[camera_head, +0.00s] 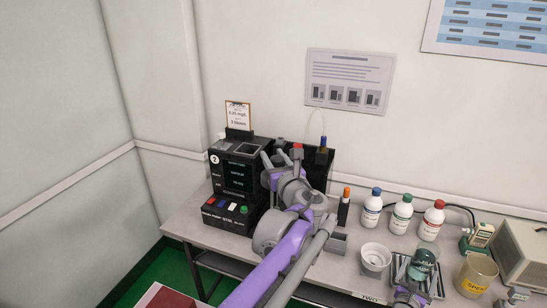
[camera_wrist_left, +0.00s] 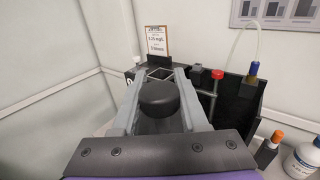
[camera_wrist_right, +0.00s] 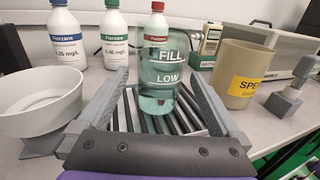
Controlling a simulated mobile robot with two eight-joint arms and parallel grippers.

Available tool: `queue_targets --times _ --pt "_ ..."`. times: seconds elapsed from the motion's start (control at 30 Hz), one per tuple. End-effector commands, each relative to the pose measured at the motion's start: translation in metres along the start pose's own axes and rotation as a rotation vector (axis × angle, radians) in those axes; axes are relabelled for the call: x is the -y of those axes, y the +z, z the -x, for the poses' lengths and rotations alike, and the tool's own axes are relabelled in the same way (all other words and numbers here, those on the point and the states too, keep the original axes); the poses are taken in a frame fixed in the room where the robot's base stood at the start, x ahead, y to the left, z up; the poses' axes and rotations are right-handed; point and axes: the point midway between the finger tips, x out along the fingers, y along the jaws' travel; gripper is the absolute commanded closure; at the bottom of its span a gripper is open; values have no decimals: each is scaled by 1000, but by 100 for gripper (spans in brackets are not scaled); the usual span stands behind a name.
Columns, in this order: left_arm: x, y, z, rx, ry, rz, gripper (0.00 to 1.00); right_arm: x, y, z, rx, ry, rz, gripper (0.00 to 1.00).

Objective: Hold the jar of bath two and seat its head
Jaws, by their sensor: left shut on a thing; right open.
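A clear greenish jar marked FILL and LOW (camera_wrist_right: 160,75) stands upright on a slatted grey tray (camera_wrist_right: 190,125); in the head view the jar (camera_head: 423,262) is at the lower right, by a TWO label. My right gripper (camera_wrist_right: 156,84) is open, its fingers either side of the jar with visible room. It also shows in the head view (camera_head: 415,284). My left gripper (camera_head: 282,157) is over the black tester's right part. In the left wrist view it is shut on a dark round-topped thing (camera_wrist_left: 158,96), perhaps the head. Its underside is hidden.
The black tester (camera_head: 238,170) has coloured buttons. A white cup (camera_head: 375,257) stands left of the tray, a beige SPENT cup (camera_head: 476,274) to its right. Several capped bottles, including a red-capped one (camera_head: 432,221), stand behind. Free room around the jar is tight.

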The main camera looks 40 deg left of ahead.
Motion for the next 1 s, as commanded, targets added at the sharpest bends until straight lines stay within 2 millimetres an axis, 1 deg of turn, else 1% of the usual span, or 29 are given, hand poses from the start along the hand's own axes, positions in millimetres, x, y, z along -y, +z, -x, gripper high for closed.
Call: queue_targets --times 0.1,0.7,0.8,1.0 --pt "0 0 0 1 0 0 100 0 0 -13 0 -1 1 0" --pt "0 0 0 1 0 0 100 0 0 -72 0 1 2 0" --pt "0 0 0 0 0 0 100 0 0 -79 0 0 2 0" --pt "0 0 0 1 0 0 100 0 0 -86 0 1 2 0"
